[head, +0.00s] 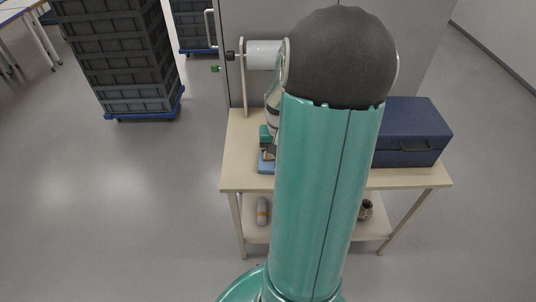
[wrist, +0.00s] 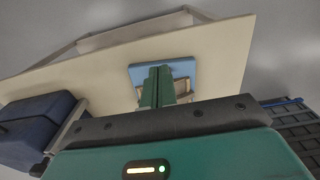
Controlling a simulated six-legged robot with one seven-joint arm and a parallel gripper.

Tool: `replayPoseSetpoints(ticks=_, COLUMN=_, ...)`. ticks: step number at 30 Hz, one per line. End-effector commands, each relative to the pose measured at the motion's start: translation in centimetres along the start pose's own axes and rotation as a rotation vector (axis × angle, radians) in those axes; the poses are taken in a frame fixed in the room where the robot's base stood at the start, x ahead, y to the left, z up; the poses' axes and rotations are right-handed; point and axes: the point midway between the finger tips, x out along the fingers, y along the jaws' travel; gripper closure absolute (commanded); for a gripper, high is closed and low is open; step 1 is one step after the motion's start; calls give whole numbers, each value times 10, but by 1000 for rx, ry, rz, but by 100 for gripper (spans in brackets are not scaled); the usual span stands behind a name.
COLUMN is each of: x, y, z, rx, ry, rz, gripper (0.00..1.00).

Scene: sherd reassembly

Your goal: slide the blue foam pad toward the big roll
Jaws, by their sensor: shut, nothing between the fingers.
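The blue foam pad (wrist: 180,68) lies on the cream tabletop, and its edge also shows in the head view (head: 265,168). A tan piece (wrist: 184,95) lies on the pad, partly hidden behind my fingers. My gripper (wrist: 158,72) is shut and empty, its green fingertips over the pad; whether they touch it I cannot tell. In the head view my arm hides most of the gripper and pad. A white roll (head: 264,55), likely the big roll, is held sideways on an upright behind the pad; my arm covers its right part.
A dark blue box (head: 410,135) stands on the right of the table (head: 232,150). The lower shelf holds a grey-orange cylinder (head: 262,212) and a small dark item (head: 366,209). Stacked grey crates (head: 120,60) stand behind left. Floor at left is clear.

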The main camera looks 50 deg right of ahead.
Motion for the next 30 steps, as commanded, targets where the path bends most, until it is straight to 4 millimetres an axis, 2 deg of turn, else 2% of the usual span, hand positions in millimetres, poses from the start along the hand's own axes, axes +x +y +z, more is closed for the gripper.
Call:
replayPoseSetpoints(ticks=3, x=14, y=14, z=-4, rx=36, ry=-20, rz=-13, gripper=100)
replayPoseSetpoints(ticks=10, x=36, y=15, z=-3, rx=41, ry=-24, rz=-15, gripper=100)
replayPoseSetpoints(ticks=23, x=119, y=14, z=-1, rx=41, ry=-25, rz=-16, gripper=100)
replayPoseSetpoints(ticks=25, x=116, y=16, z=-17, rx=43, ry=-19, rz=-15, gripper=100)
replayPoseSetpoints(ticks=30, x=116, y=16, z=-37, rx=43, ry=-20, rz=-14, gripper=100)
